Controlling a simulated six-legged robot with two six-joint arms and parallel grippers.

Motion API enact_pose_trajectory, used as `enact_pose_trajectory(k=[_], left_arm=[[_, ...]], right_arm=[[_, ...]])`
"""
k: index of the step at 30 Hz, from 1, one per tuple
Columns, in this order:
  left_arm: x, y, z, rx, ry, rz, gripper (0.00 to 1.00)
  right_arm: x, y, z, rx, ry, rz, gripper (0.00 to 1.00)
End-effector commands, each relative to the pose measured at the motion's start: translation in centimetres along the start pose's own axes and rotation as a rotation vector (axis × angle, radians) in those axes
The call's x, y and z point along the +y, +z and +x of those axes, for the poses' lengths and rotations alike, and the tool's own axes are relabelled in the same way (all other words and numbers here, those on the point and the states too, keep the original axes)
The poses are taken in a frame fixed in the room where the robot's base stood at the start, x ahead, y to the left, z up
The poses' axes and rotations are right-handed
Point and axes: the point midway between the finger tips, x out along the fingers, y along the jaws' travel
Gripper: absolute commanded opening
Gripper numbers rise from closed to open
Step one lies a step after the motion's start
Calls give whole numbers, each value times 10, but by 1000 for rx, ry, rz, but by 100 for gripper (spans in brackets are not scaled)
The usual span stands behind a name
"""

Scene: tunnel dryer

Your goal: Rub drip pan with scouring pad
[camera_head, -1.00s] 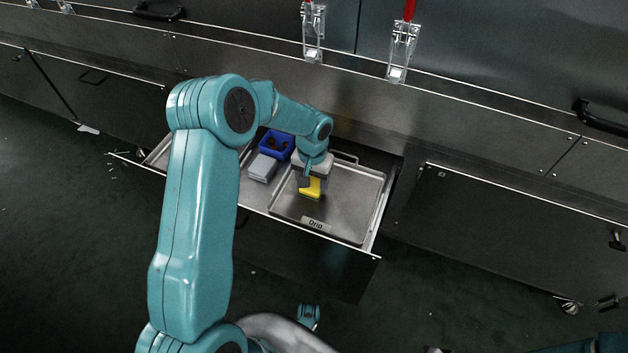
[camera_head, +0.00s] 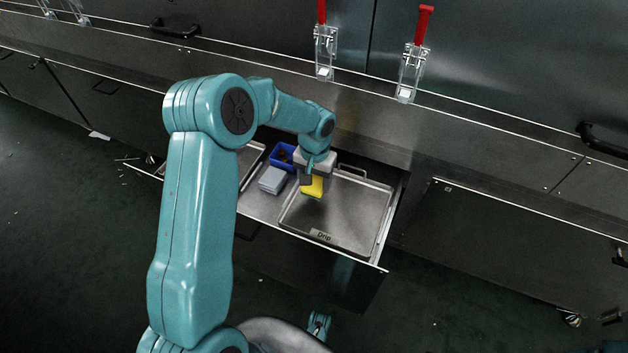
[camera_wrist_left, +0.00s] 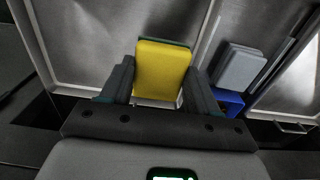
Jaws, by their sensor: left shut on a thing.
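The drip pan (camera_head: 352,213) is a shallow metal tray with a "Drip" label, lying in the open drawer. My left gripper (camera_head: 310,183) is over the pan's left part, shut on a yellow and green scouring pad (camera_head: 314,187). In the left wrist view the scouring pad (camera_wrist_left: 162,70) sits between the two fingers, yellow face toward the camera, with a green edge at its far end. The pan (camera_wrist_left: 85,45) shows behind it. I cannot tell whether the pad touches the pan. My right gripper does not show clearly.
Left of the pan in the drawer are a grey block (camera_head: 272,179) and a blue bin (camera_head: 282,155) with dark things inside. Another metal tray (camera_head: 249,161) lies further left. Red-handled clamps (camera_head: 412,66) are on the panel above. The drawer's front edge (camera_head: 340,257) is close below the pan.

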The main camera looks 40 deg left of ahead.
Motion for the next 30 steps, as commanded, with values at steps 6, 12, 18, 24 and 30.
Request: enact_pose_trajectory(k=[6, 12, 18, 24, 30], left_arm=[[-1, 0, -23, -1, 0, 0, 36], [-2, 0, -28, -1, 0, 1, 36], [-2, 0, -28, -1, 0, 1, 36], [-2, 0, -28, -1, 0, 1, 36], [-3, 5, -28, -1, 0, 40, 36]], right_arm=[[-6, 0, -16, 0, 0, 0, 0], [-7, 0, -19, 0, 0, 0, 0], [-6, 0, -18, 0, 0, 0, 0], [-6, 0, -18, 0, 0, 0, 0], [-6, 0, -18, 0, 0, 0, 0]])
